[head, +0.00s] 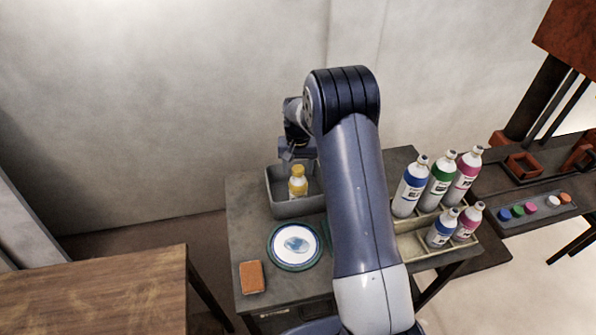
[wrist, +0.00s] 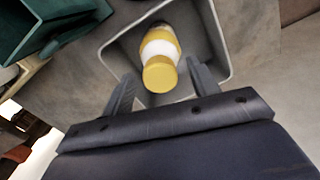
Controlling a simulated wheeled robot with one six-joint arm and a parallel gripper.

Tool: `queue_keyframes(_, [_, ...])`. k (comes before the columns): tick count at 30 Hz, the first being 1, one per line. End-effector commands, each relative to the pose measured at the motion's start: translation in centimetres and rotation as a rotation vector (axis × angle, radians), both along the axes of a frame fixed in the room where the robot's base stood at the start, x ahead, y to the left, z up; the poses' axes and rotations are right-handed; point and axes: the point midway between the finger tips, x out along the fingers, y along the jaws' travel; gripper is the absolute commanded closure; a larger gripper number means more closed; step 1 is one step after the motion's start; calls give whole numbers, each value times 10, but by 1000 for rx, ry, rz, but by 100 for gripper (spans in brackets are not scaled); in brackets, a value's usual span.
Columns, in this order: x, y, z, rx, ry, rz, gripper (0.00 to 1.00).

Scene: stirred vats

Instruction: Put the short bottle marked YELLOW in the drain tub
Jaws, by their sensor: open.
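The short bottle (head: 297,184), with a yellow cap and a white and yellow body, stands inside the grey drain tub (head: 285,209). Its label is not readable. In the wrist view the bottle (wrist: 160,62) shows cap towards me, with the tub's pale rim (wrist: 228,48) around it. My gripper (head: 298,157) is over the tub, just above the bottle. In the wrist view its two fingers (wrist: 162,88) are spread apart, one on each side of the cap, with gaps between.
A rack (head: 425,232) at the right holds several bottles with blue, green and magenta labels. A round plate (head: 294,246) and an orange block (head: 252,277) lie in front of the tub. A side table with coloured caps (head: 531,207) stands at right.

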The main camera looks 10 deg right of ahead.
Motion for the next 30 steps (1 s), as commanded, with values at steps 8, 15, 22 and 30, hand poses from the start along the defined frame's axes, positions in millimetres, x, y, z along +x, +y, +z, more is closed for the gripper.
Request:
queue_keyframes(8, [1, 0, 60, 0, -6, 0, 43])
queue_keyframes(15, [1, 0, 95, 0, -2, 0, 43])
queue_keyframes(22, [0, 0, 103, 0, 0, 0, 43])
queue_keyframes(30, [0, 0, 102, 0, 0, 0, 43])
